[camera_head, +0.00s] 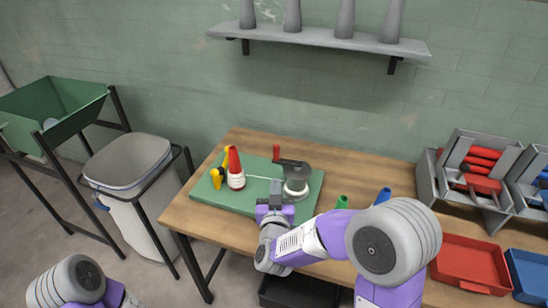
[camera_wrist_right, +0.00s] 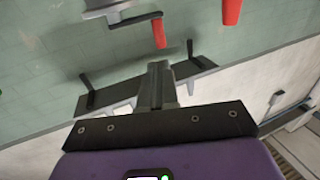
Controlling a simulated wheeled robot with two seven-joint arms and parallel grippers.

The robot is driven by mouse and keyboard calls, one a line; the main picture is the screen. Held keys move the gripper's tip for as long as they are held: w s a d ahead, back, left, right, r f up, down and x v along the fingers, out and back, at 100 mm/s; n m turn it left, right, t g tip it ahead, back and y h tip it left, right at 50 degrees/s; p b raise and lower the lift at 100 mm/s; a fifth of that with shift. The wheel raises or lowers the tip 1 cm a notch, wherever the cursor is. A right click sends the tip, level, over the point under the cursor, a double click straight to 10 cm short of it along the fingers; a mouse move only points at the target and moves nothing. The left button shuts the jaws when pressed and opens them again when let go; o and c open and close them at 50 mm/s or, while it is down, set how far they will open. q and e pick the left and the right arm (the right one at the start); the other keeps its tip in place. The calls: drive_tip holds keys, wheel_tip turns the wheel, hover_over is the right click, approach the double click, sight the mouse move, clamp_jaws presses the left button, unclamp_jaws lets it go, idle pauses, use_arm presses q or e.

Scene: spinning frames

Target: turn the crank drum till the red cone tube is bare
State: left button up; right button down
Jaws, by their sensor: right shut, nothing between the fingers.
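The red cone tube (camera_head: 234,161) stands upright on a green board, with white thread around its lower part; its upper part shows red. A thin white line runs from it toward the crank drum (camera_head: 296,187), which has white thread on it below a grey disc. The crank's red handle (camera_head: 277,152) points up at the drum's far left; it also shows in the wrist view (camera_wrist_right: 159,33). My right gripper (camera_head: 276,190) is shut and empty, just left of the drum and apart from the handle. My left gripper is out of view.
The green board (camera_head: 238,201) lies on the wooden table (camera_head: 352,172). Yellow pieces (camera_head: 217,178) stand left of the cone. Green (camera_head: 342,202) and blue (camera_head: 383,195) cones are behind my right arm. Red (camera_head: 470,262) and blue trays and grey racks fill the right side.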

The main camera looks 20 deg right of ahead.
sight(275, 154)
drive_tip(key=b+x, duration=0.1)
drive_tip(key=x, duration=1)
drive_tip(key=shift+w+d+f, duration=0.1)
drive_tip(key=shift+w, duration=0.2)
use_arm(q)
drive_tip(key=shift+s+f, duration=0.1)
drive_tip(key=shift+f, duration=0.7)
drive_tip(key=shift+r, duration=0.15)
